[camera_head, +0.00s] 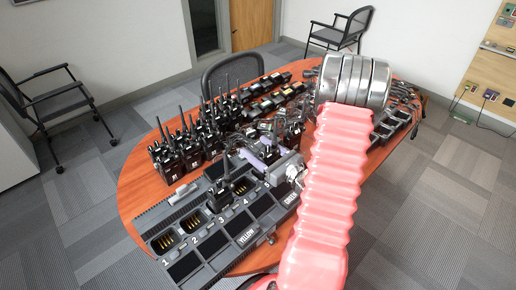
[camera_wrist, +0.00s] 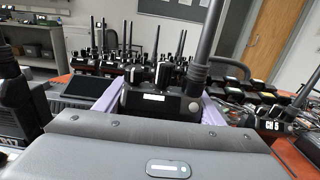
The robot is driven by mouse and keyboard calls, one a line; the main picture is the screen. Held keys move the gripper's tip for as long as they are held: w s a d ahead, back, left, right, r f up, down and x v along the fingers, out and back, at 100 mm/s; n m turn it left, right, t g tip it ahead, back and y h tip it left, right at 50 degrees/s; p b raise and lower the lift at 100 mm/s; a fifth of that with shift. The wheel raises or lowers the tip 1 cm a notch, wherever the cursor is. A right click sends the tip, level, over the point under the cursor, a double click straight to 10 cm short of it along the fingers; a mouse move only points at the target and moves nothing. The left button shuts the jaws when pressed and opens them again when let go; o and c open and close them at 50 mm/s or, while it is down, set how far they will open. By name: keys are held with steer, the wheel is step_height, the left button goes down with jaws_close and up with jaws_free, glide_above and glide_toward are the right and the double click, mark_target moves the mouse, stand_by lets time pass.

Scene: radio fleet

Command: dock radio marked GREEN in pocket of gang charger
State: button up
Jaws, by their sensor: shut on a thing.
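The radio in my grip (camera_wrist: 160,103) is black with an antenna, knobs and a small white label; I cannot read a GREEN mark on it. My gripper (camera_head: 258,158), with lilac fingers, is shut on it. The fingers flank the radio in the wrist view (camera_wrist: 160,112). The grey gang charger (camera_head: 205,267) lies at the table's near side, with numbered pockets and YELLOW and GREEN labels. My gripper is over its far right part, and my arm hides some of it. I cannot tell the radio's height above the charger.
Another radio (camera_head: 219,194) stands in the charger near number 3. Open pockets with gold contacts (camera_head: 164,243) show at left. Several radios (camera_head: 172,158) stand on the table (camera_head: 140,190) behind the charger. More gear (camera_head: 268,100) lies at the back. An office chair (camera_head: 232,70) stands behind the table.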

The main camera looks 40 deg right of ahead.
steer(key=shift+f, duration=0.3)
steer(key=o, duration=1.5)
steer(key=shift+c, duration=0.2)
steer(key=s, duration=1.3)
steer(key=shift+s, duration=0.4)
steer(key=shift+d+f, duration=0.1)
steer(key=shift+f, duration=0.1)
